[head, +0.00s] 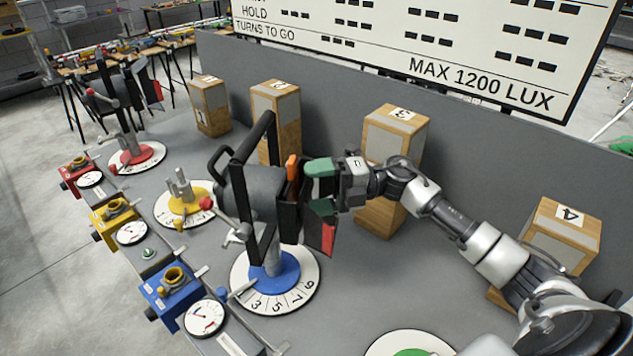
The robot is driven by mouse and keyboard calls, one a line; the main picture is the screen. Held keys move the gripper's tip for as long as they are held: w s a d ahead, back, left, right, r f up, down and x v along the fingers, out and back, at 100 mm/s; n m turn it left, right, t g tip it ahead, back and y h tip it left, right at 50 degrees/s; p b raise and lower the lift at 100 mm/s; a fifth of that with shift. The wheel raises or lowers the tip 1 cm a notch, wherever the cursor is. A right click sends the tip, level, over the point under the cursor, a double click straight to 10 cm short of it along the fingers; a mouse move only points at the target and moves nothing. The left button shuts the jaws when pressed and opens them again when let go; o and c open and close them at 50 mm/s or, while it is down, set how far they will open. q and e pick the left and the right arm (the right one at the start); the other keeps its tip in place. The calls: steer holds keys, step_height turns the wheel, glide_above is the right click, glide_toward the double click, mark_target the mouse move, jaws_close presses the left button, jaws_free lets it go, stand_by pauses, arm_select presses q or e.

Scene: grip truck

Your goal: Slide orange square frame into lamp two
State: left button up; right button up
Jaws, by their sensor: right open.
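A black lamp (252,190) with barn doors stands on the blue round base (273,277) in the middle. A thin orange piece (292,168), seen edge-on, stands upright at the lamp's front, and most of it is hidden. My right gripper (321,188) is open just right of it, its green fingers one above the other. I cannot tell whether a finger touches the orange piece or how far the piece sits in the lamp. No lamp number is readable. My left gripper is not in view.
Another black lamp (123,100) stands on a red base at the far left. A bare mount (184,190) stands on a yellow base. Wooden boxes (394,135) line the grey back wall. Red, yellow and blue units (172,290) with dials line the front edge.

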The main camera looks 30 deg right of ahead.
steer(key=shift+a, duration=0.1)
steer(key=c, duration=0.9)
steer(key=shift+s+r+h+p, duration=0.1)
steer(key=shift+r+h+p, duration=0.2)
steer(key=shift+p, duration=0.3)
steer(key=h+p, duration=0.1)
steer(key=p, duration=0.1)
steer(key=m+g+h+p, duration=0.1)
steer(key=p, duration=0.1)
steer(key=d+r+g+h+p, duration=0.1)
steer(key=h+p, duration=0.1)
steer(key=p, duration=0.1)
steer(key=shift+s+d+r+m, duration=0.1)
steer(key=shift+s+m, duration=0.25)
steer(key=shift+m, duration=0.05)
steer(key=shift+s+g+h+p, duration=0.1)
steer(key=shift+g+h+p, duration=0.3)
steer(key=shift+p, duration=0.6)
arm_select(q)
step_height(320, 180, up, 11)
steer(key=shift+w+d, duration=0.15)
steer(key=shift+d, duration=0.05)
arm_select(e)
steer(key=shift+d+h, duration=0.1)
steer(key=shift+h, duration=0.2)
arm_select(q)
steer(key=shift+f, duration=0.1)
